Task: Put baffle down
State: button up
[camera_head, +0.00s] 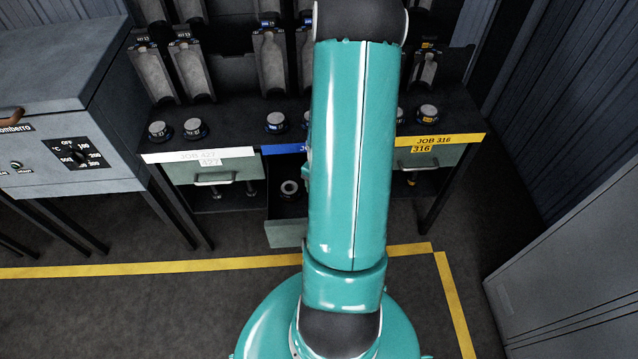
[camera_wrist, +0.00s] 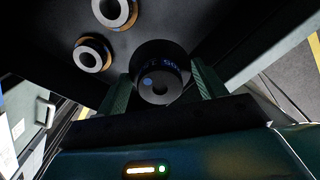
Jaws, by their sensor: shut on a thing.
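A dark, round baffle (camera_wrist: 160,82) with blue lettering on its side and a hole in its end sits between my gripper's two green fingers in the wrist view. My gripper (camera_wrist: 163,88) is shut on it. Beyond it is a dark surface that looks like the floor of the open drawer (camera_head: 287,233). I cannot tell whether the baffle touches that surface. In the head view my arm hides the gripper and the held baffle.
Two pale-topped rings (camera_wrist: 92,55) lie near the baffle; one ring (camera_head: 290,188) shows in the open drawer. The black bench (camera_head: 235,132) carries several round pieces and upright moulds. A grey oven (camera_head: 60,110) stands left, and a grey cabinet (camera_head: 570,275) stands right.

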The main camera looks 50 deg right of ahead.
notch_tip(320, 180, down, 10)
jog(key=shift+s, duration=0.1)
dwell(0.4)
jog(key=o, duration=1.2)
jog(key=shift+f, duration=0.1)
notch_tip(320, 180, up, 12)
jog(key=shift+r, duration=0.15)
